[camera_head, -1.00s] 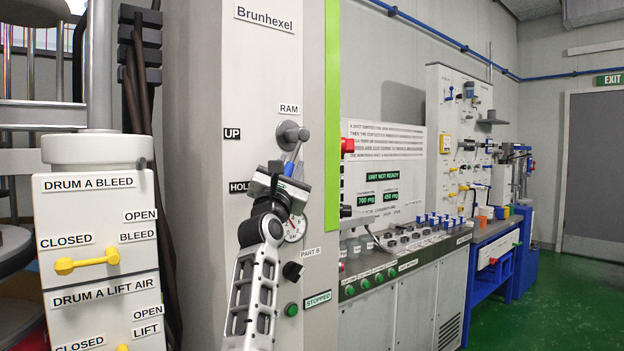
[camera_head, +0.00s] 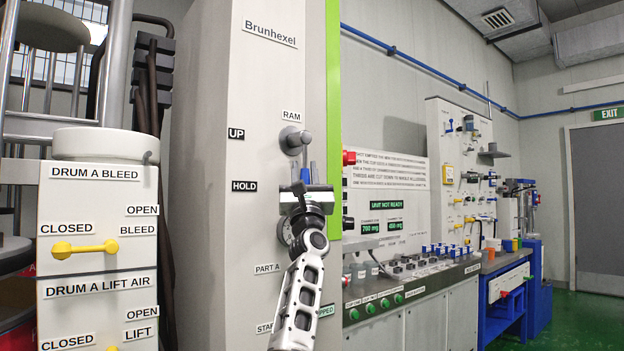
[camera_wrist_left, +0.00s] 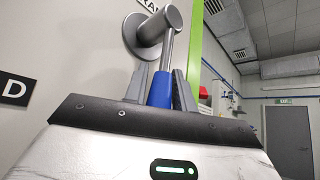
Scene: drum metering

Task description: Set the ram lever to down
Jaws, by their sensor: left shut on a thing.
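The ram lever (camera_head: 304,156) is on the tall grey Brunhexel cabinet, under the RAM label (camera_head: 292,116). Its grey round hub and rod show, and the rod points about straight down in the head view. Its blue grip shows in the left wrist view (camera_wrist_left: 160,90) between the two grey fingers. My left gripper (camera_head: 305,180) is shut on this blue grip from below. The UP label (camera_head: 236,133) and the HOLD label (camera_head: 244,186) are left of the lever. No DOWN label shows. My right gripper is not in view.
A white valve box (camera_head: 97,280) with yellow handles stands at the left. A red knob (camera_head: 349,157) and a console with green buttons (camera_head: 384,303) are to the right. Green floor is free at far right.

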